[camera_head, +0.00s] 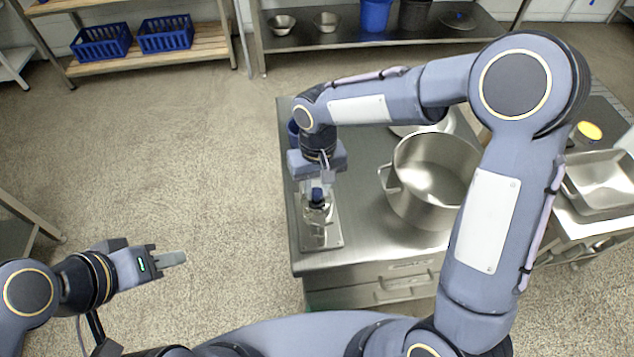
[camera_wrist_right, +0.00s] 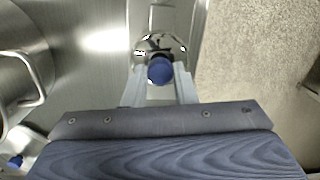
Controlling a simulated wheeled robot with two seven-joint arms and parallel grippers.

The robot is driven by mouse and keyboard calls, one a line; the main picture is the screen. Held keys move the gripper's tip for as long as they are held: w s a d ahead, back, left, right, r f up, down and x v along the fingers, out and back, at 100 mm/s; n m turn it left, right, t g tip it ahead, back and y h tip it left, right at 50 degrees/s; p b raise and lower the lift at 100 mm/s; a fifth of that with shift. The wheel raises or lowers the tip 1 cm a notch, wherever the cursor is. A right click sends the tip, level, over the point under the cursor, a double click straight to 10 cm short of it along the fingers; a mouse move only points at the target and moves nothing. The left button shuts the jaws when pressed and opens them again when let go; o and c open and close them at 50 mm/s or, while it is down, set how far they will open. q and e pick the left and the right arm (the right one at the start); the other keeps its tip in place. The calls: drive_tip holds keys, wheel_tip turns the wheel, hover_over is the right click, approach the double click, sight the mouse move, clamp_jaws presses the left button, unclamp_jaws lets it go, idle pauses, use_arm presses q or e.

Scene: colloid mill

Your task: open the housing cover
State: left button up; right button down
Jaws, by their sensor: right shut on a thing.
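The colloid mill stands near the left edge of the steel counter, on a flat metal base plate (camera_head: 322,238). Its shiny round metal housing cover (camera_wrist_right: 172,42) shows in the right wrist view, partly hidden by a blue knob (camera_wrist_right: 160,70). The knob also shows in the head view (camera_head: 317,194). My right gripper (camera_wrist_right: 160,76) reaches down from above and is shut on the blue knob, a finger on each side. My left gripper (camera_head: 172,259) is away from the counter, over the floor at lower left; its fingers overlap, so I cannot tell their gap.
A large steel pot (camera_head: 432,180) with side handles stands right of the mill. A metal tray (camera_head: 600,182) and a yellow-lidded item (camera_head: 589,131) are further right. Shelves with blue crates (camera_head: 165,34) and bowls stand at the back.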

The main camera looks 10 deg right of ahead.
drive_tip(key=w+r+g+p, duration=0.1)
drive_tip(key=p, duration=0.2)
drive_tip(key=w+g+p, duration=0.1)
drive_tip(key=g+p, duration=0.1)
drive_tip(key=p, duration=0.1)
drive_tip(key=shift+r+g, duration=0.3)
drive_tip(key=shift+r, duration=0.05)
drive_tip(key=shift+w+g+p, duration=0.85)
drive_tip(key=shift+g+p, duration=0.15)
drive_tip(key=shift+g, duration=0.2)
